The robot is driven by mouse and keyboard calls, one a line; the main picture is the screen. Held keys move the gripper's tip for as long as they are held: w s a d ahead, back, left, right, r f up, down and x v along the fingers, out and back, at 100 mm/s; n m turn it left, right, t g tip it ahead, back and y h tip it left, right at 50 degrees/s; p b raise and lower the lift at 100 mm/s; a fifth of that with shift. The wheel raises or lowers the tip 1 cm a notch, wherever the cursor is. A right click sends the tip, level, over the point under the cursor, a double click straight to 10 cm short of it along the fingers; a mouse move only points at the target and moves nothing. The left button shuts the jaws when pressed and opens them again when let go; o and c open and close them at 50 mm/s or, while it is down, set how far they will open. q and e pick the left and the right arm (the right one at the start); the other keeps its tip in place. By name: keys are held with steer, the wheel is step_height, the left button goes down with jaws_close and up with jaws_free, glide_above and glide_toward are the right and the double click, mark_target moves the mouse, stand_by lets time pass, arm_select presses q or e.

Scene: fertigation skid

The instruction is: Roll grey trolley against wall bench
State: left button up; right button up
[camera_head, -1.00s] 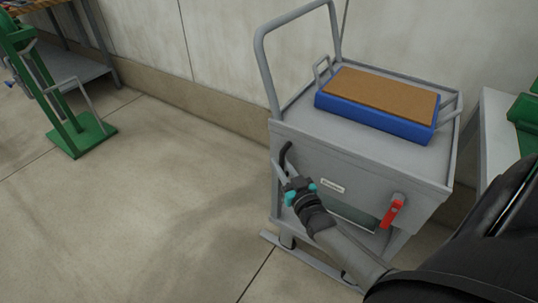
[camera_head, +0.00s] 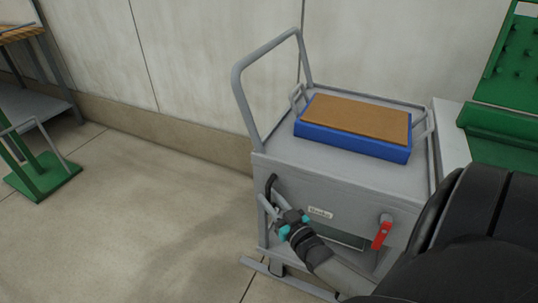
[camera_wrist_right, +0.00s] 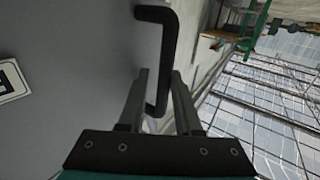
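The grey trolley (camera_head: 335,178) stands near the wall, with a tall tube push bar and a blue case with a brown top on its deck. A red lever (camera_head: 382,232) hangs on its front. A pale-topped bench (camera_head: 452,150) with green parts stands at its right; their edges nearly meet in the picture. My right gripper (camera_head: 275,205) is at the black handle on the trolley's front. In the right wrist view, the black handle (camera_wrist_right: 167,60) runs between its parted fingers, with a gap showing on one side. My left gripper is out of view.
A green stand (camera_head: 40,175) and a grey rack (camera_head: 30,105) are at the left. The floor (camera_head: 130,225) left of the trolley is clear. The pale wall (camera_head: 190,70) runs behind. My dark arm covers the lower right, hiding the trolley's right lower side.

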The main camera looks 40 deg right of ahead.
steer(key=shift+a+r, duration=0.1)
arm_select(q)
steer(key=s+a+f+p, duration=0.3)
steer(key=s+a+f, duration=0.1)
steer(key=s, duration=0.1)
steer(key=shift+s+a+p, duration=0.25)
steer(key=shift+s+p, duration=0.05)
steer(key=shift+p, duration=0.1)
arm_select(e)
steer(key=s+a, duration=0.2)
steer(key=s, duration=1.2)
steer(key=shift+s+a, duration=0.4)
